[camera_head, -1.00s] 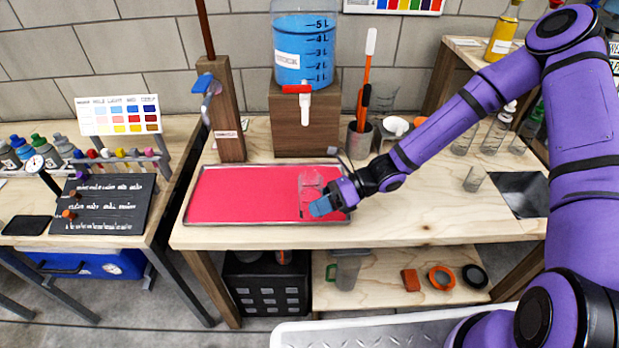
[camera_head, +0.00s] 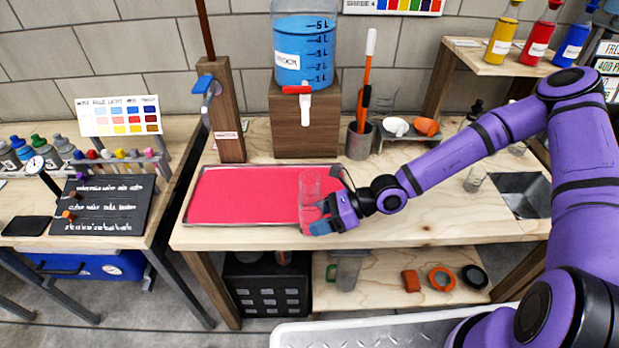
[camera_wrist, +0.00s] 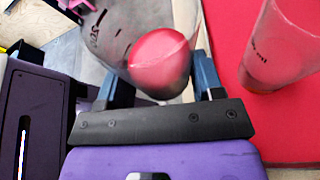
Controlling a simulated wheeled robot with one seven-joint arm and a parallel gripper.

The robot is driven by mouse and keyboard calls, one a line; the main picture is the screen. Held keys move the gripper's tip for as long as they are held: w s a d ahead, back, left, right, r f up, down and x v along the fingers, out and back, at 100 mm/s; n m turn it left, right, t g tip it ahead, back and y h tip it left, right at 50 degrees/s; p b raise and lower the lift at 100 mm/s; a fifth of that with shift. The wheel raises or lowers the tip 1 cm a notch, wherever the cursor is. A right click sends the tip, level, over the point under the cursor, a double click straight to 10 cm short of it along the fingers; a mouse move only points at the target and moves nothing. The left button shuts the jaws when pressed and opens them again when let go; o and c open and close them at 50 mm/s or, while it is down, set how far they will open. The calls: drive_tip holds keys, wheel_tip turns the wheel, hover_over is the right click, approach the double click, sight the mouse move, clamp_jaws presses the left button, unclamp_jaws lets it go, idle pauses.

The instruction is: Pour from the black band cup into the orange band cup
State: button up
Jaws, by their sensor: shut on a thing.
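My gripper (camera_head: 325,217) is over the right end of the red tray, shut on a clear cup. In the wrist view the held clear cup (camera_wrist: 110,45) sits between the blue fingertips (camera_wrist: 160,85), with dark markings on its wall and a rounded pink-red patch inside that looks like liquid. A second clear cup (camera_wrist: 283,50), also marked, stands to the right over the red surface, apart from the gripper. In the head view this standing clear cup (camera_head: 313,183) overlaps the held one.
The red tray (camera_head: 240,168) lies on the wooden bench, mostly bare. Behind it stand a blue-filled tank (camera_head: 303,50) with a red tap and a tool holder (camera_head: 360,140). A small clear glass (camera_head: 474,180) and a sink (camera_head: 522,190) are to the right.

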sight(321, 210)
drive_tip(key=shift+s+f, duration=0.1)
drive_tip(key=shift+s+a+f+n, duration=0.1)
drive_tip(key=shift+s+n, duration=0.1)
drive_tip(key=shift+n, duration=0.2)
drive_tip(key=shift+s+f+n+t, duration=0.15)
drive_tip(key=shift+f+n+t, duration=0.05)
drive_tip(key=shift+n+t, duration=0.35)
drive_tip(key=shift+r, duration=2.5)
